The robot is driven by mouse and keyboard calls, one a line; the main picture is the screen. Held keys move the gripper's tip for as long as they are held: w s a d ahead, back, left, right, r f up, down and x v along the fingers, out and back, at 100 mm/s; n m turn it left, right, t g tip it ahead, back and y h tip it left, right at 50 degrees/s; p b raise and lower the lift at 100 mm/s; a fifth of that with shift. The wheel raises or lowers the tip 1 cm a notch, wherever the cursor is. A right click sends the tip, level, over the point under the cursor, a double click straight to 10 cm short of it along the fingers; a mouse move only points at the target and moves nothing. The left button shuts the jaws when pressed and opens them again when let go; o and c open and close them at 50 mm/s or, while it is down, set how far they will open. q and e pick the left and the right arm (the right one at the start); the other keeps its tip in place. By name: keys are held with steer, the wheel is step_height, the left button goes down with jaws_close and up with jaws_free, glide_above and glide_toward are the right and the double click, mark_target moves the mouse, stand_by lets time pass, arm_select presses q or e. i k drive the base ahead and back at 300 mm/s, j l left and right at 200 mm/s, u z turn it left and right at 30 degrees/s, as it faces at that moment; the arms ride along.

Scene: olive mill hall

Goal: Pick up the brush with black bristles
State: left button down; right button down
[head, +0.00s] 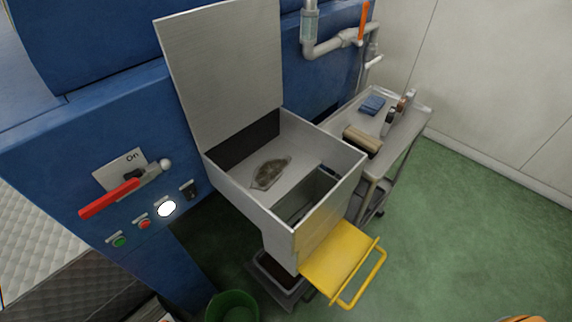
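A tan, block-shaped item with a darker edge, possibly the brush (362,140), lies at the near end of the grey trolley top (408,132). Its bristles are too small to make out. Small dark items also show at the compartment of the open steel box (258,212), too unclear to name. Neither of my grippers is in view.
A yellow flap with a handle (340,270) juts out in front. A green bucket (232,306) stands below. Green floor (470,230) is clear at right.

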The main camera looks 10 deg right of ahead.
mark_target(368, 144)
steer(key=i+l+u, duration=0.2)
steer(key=l, duration=0.3)
steer(key=l+u, duration=0.25)
steer(key=l, duration=0.25)
steer(key=l+u, duration=0.2)
steer(key=l, duration=0.35)
steer(key=l+u, duration=0.2)
steer(key=l, duration=0.35)
steer(key=k+l+u, duration=0.1)
steer(key=l+u, duration=0.15)
steer(key=l, duration=0.25)
steer(key=k+l+u, duration=0.2)
steer(key=l, duration=0.35)
steer(key=l+u, duration=0.2)
steer(key=l, duration=0.35)
steer(key=k+l+u, duration=0.2)
steer(key=l, duration=0.25)
